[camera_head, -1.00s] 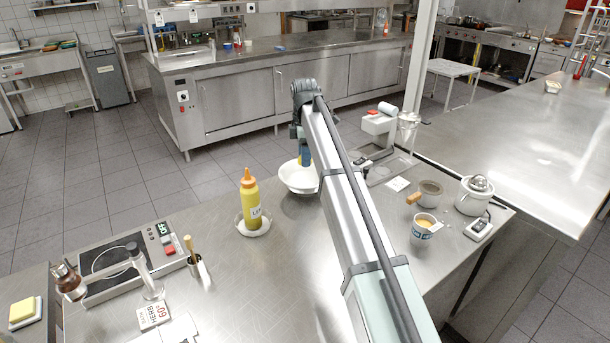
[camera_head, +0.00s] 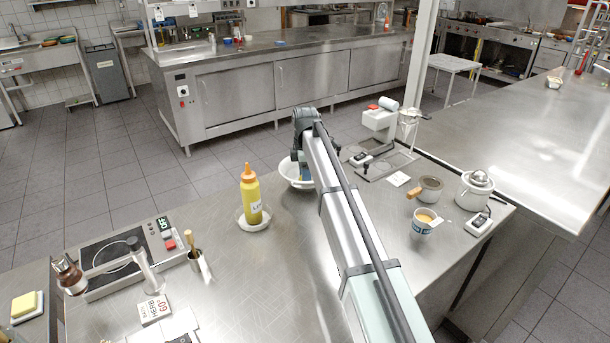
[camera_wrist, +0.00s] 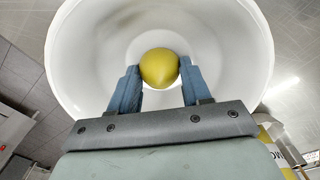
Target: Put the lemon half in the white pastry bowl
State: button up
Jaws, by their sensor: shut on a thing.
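The white pastry bowl (camera_head: 287,172) stands on the steel counter, partly hidden behind my arm in the head view. In the wrist view the bowl (camera_wrist: 85,45) fills most of the picture. My gripper (camera_wrist: 158,75) is over the inside of the bowl, its two blue fingers pointing in. It is shut on the yellow lemon half (camera_wrist: 159,66), which sits between the fingertips. I cannot tell whether the lemon half touches the bowl's bottom. The lemon half is hidden in the head view.
A yellow squeeze bottle (camera_head: 251,197) stands on a white dish left of the bowl. A flat scale-like device (camera_head: 380,163) lies to the right. A cup (camera_head: 424,222), a small pot (camera_head: 430,189) and a lidded white pot (camera_head: 474,190) are further right. The counter between bottle and arm is clear.

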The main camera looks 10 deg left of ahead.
jog(key=o, duration=0.8)
jog(key=shift+f, duration=0.1)
jog(key=shift+c, duration=0.2)
notch_tip(320, 180, up, 12)
